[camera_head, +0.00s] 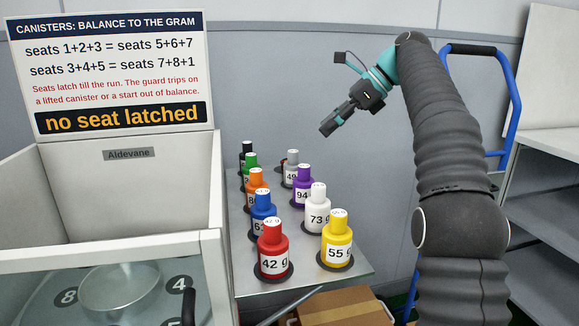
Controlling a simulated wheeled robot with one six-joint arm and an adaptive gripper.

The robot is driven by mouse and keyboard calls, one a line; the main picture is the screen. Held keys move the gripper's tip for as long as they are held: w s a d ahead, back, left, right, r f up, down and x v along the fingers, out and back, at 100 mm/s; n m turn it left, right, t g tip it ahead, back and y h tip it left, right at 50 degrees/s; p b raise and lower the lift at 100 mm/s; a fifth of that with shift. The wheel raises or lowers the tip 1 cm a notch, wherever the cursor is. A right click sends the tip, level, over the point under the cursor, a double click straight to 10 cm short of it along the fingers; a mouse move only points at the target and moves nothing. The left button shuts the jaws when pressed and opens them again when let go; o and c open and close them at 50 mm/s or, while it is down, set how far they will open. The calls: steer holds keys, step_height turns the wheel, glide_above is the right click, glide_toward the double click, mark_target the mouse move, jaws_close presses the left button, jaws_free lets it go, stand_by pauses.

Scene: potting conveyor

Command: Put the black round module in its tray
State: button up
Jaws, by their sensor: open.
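No thing that I can clearly tell as a black round module, and no tray for one, shows in view. The one black item of its kind is a black canister (246,149) at the back left of a grey metal shelf (345,268), partly hidden by the green canister (250,163). My gripper (328,127) is in the air above and right of the back canisters, pointing down and left. It is open and holds nothing.
More labelled canisters stand in two rows, including red (272,240), yellow (337,232) and white (318,215). Left is a pale machine (110,200) with numbered seats under glass and a sign (110,70) reading "no seat latched". A cardboard box (345,308) and blue-framed cart (514,120) are nearby.

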steer(key=b+x, duration=0.2)
steer(key=x, duration=0.6)
steer(key=shift+a+f, duration=0.25)
steer(key=b+x, duration=0.2)
steer(key=x, duration=0.3)
steer(key=shift+w+d+f, duration=0.1)
steer(key=shift+d+f, duration=0.1)
jaws_close()
steer(key=shift+r, duration=0.1)
